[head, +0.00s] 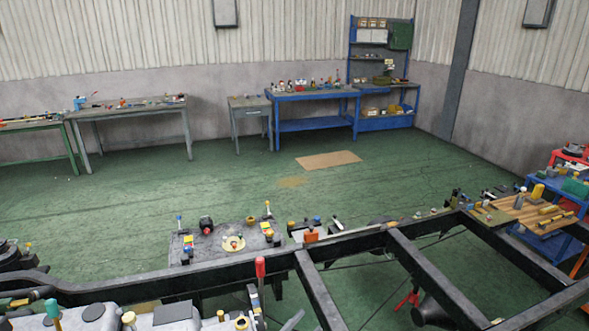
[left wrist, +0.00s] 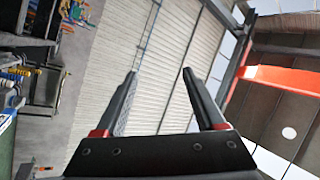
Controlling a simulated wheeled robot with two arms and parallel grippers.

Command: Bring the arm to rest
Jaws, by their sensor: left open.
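My left gripper (left wrist: 160,72) shows in the left wrist view. Its two dark fingers, red at their bases, stand apart with nothing between them. Behind the fingers are a pale ribbed wall and the roof structure, with the view strongly tilted. In the head view I cannot clearly pick out either gripper among the parts at the lower edge. My right gripper does not show in either view.
A black chassis frame (head: 322,292) crosses the foreground. A grey board (head: 205,250) with small parts lies behind it, and a wooden board (head: 526,208) with tools is at right. Benches, including a blue one (head: 312,92), line the back wall. Green floor (head: 230,185) between is mostly clear.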

